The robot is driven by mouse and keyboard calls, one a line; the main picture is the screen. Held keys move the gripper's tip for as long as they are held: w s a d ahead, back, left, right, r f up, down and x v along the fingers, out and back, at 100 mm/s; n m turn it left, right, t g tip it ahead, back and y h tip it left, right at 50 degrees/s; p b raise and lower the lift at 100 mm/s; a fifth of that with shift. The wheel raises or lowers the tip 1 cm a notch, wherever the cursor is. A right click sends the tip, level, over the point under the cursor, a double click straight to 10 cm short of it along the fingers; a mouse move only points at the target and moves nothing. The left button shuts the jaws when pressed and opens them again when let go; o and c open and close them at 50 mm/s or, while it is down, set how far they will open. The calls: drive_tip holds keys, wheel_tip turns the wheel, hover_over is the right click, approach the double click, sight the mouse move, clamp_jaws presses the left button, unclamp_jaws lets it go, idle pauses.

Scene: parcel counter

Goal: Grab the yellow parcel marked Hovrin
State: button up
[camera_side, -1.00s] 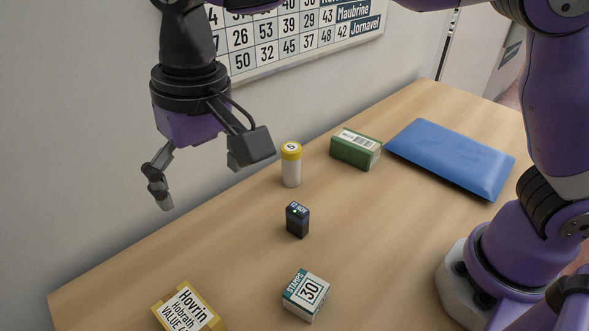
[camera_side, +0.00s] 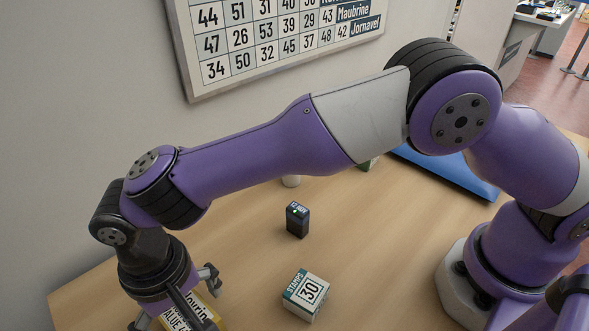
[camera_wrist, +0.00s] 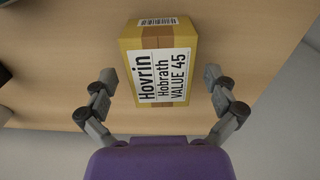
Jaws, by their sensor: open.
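The yellow parcel (camera_wrist: 184,88) lies on the counter in the wrist view, its white label reading Hovrin, Hobrath, VALUE 45. In the side view the parcel (camera_side: 208,319) shows only in part at the bottom edge, mostly hidden by my gripper. My gripper (camera_wrist: 162,88) is open, with one finger to the left of the parcel and one to the right. A gap shows between each fingertip and the parcel's sides. In the side view my gripper (camera_side: 178,306) points down over the parcel.
A stamps box marked 30 (camera_side: 306,295) stands to the right of my gripper.

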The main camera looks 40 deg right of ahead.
drive_tip(key=shift+f, duration=0.75)
drive_tip(key=c, duration=1.3)
drive_tip(key=shift+o, duration=0.2)
